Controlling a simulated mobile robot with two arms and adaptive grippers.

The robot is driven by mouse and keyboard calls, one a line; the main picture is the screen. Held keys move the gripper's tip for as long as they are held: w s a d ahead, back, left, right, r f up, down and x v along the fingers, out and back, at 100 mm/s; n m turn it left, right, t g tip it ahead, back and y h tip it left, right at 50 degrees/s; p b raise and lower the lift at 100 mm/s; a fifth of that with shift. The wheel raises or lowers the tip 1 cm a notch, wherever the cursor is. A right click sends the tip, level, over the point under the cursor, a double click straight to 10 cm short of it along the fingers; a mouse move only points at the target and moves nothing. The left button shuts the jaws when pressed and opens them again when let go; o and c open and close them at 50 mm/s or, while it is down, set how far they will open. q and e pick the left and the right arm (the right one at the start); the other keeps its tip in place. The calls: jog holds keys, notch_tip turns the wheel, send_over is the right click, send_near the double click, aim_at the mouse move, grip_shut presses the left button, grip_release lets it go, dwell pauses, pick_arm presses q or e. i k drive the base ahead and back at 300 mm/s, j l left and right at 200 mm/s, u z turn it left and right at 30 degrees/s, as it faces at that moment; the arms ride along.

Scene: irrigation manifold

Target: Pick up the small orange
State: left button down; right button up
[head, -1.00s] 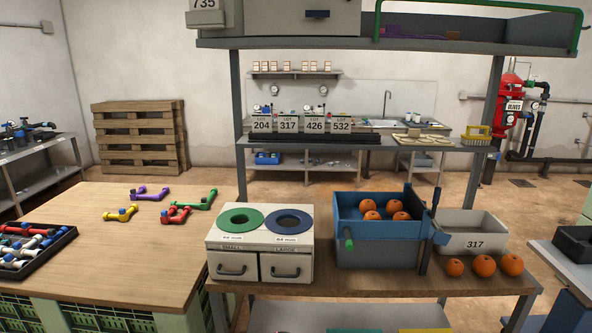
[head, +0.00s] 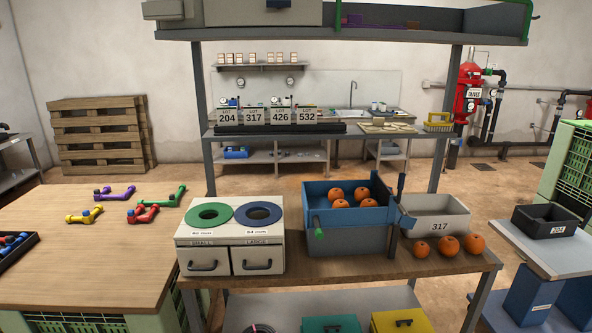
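Three oranges sit in a row on the wooden bench at the right, in front of a grey bin marked 317 (head: 436,212). The left one (head: 421,249) looks smallest, the middle one (head: 447,246) a little larger, and the right one (head: 474,243) similar or larger. Several more oranges (head: 362,195) lie in the blue tray (head: 346,220) left of that bin. A sizing box (head: 231,239) with a green ring labelled small and a blue ring labelled large stands to the left of the tray. Neither of my grippers is in view.
A wooden table (head: 70,240) at left holds coloured pipe fittings (head: 142,213). A rack shelf (head: 330,135) with lot cards stands behind the bench. A dark bin marked 204 (head: 544,221) sits on a stand at right. Open floor lies between the bench and that stand.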

aim_at(421, 249)
jog(key=l+u, duration=0.25)
jog(key=u, duration=0.2)
jog(key=i+l+u, duration=0.1)
jog(key=l+u, duration=0.15)
jog(key=u, duration=0.25)
jog(key=l+u, duration=0.25)
jog(key=u, duration=0.2)
jog(key=k+l+u, duration=0.15)
jog(key=l, duration=0.35)
jog(key=k+l+u, duration=0.15)
jog(key=l, duration=0.35)
jog(key=k+l+u, duration=0.15)
jog(key=l, duration=0.35)
jog(key=k+l+u, duration=0.1)
jog(key=k+l, duration=0.15)
jog(key=l, duration=0.2)
jog(key=k+l+u, duration=0.15)
jog(key=l, duration=0.3)
jog(key=k+l+u, duration=0.15)
jog(key=k+l, duration=0.15)
jog(key=l, duration=0.15)
